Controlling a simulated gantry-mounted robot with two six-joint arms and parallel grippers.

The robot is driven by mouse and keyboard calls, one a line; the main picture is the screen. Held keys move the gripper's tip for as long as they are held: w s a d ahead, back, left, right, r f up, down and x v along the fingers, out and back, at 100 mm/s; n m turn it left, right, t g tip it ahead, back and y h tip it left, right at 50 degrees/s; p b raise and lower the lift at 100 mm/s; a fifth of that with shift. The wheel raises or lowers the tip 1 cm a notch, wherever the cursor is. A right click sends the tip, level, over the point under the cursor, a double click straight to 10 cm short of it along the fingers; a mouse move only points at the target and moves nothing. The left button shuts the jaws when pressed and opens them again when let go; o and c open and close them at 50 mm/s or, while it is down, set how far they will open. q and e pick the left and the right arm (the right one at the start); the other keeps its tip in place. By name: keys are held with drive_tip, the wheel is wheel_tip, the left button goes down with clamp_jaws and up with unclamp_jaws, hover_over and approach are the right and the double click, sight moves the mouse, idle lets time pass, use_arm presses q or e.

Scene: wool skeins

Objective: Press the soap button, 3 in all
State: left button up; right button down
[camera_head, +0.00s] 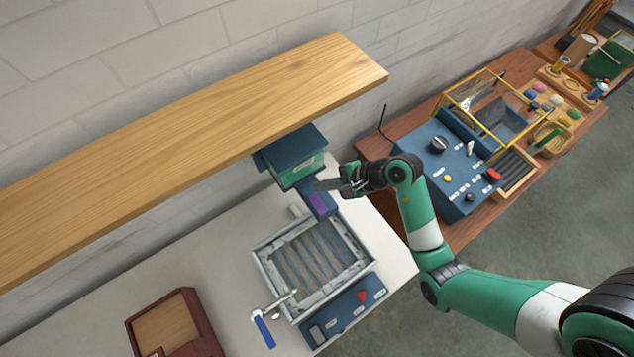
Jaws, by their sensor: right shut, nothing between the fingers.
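A dark blue dispenser-like box (295,158) with a green front hangs or stands under the wooden shelf, against the wall. Below it is a small blue block with a purple patch (319,203). I cannot tell which part is the soap button; no label is readable. My right gripper (327,185) is shut and empty, its fingertips pointing left just beside the lower front of the box and above the purple patch. Whether the tips touch anything cannot be told. My left gripper is out of view.
A wooden shelf (190,140) overhangs the box. A slatted metal-framed basin (258,262) with a blue control panel (345,312) lies in front. A blue-handled tool (264,332) and a dark red tray (205,342) are nearby. A blue machine (445,185) stands on the right table.

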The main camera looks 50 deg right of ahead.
drive_tip(key=shift+f, duration=0.15)
drive_tip(key=b, duration=0.8)
hover_over(322, 204)
wheel_tip(322, 204, down, 7)
drive_tip(key=shift+r, duration=0.1)
drive_tip(key=shift+f+b, duration=0.3)
drive_tip(key=shift+f, duration=0.6)
idle(0.7)
drive_tip(key=shift+f, duration=0.4)
drive_tip(key=shift+f+b, duration=0.4)
drive_tip(key=shift+f, duration=0.15)
idle(0.4)
drive_tip(key=shift+r, duration=0.1)
drive_tip(key=shift+r+p, duration=0.9)
drive_tip(key=shift+p, duration=0.2)
